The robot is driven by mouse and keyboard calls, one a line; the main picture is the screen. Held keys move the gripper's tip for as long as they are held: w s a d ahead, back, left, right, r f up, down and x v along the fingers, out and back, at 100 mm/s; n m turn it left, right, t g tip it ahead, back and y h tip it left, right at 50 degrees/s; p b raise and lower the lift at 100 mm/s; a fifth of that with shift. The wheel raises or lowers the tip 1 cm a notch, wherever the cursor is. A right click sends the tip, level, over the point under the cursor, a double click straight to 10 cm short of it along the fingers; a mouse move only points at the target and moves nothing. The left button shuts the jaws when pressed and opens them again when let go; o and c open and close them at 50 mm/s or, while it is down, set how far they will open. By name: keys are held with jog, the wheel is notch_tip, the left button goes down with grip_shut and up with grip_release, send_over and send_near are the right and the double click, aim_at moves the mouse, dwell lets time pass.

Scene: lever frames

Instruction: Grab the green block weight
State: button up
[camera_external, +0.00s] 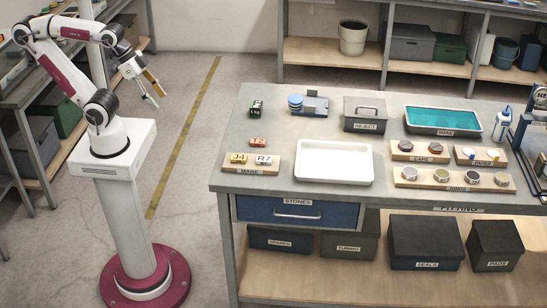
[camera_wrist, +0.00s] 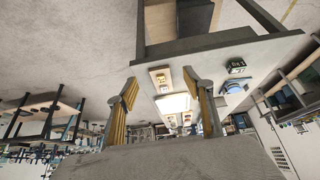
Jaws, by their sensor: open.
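The green block weight (camera_external: 256,107) is a small dark green block with a pale marking, standing near the back left of the grey workbench (camera_external: 262,141). In the wrist view, a green block with a light label (camera_wrist: 236,67) sits at the upper right, near the bench edge. My gripper (camera_external: 158,100) is open and empty, in the air left of the bench and well apart from the block. Its two fingers, yellow inside, show spread apart in the wrist view (camera_wrist: 160,80).
Blue discs on a stand (camera_external: 296,102) are just right of the block. Orange block 12 (camera_external: 258,142) and the MARK board (camera_external: 252,164) are in front. A white tray (camera_external: 333,168) and the REJECT box (camera_external: 365,113) are farther right. Open floor separates my arm from the bench.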

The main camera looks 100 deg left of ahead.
aim_at(256, 107)
jog(key=w+d+r+n+t+h, duration=0.1)
jog(key=w+d+r+t, duration=0.15)
jog(key=w, duration=0.75)
jog(key=w+d+r+n+t+h, duration=0.15)
jog(key=w+r, duration=0.25)
jog(key=w, duration=0.7)
jog(key=w+a+f+n+t+y, duration=0.1)
jog(key=w+a+n+y, duration=0.2)
jog(key=w, duration=0.5)
jog(key=w+a+n+t+y, duration=0.1)
jog(key=w+a+n+y, duration=0.1)
jog(key=w+a, duration=0.35)
jog(key=w+a+f+n+g+y, duration=0.2)
jog(key=w+a+f+n+y, duration=0.45)
jog(key=a+f, duration=0.4)
jog(key=s+a+f+n+g+y, duration=0.1)
jog(key=s+a+f+g, duration=0.2)
jog(key=f, duration=0.1)
jog(key=s+a+f+n+g+y, duration=0.1)
jog(key=s+a+f+g+y, duration=0.1)
jog(key=f, duration=0.3)
jog(key=s+a+f+n+g+y, duration=0.1)
jog(key=s+a+f+g, duration=0.2)
jog(key=s+f+g, duration=0.1)
jog(key=shift+s+a+f+n+y, duration=0.25)
jog(key=shift+s+a+n+y, duration=0.05)
jog(key=shift+s+a, duration=0.1)
jog(key=shift+s+f+g, duration=0.1)
jog(key=shift+s+g, duration=0.15)
jog(key=shift+g, duration=0.05)
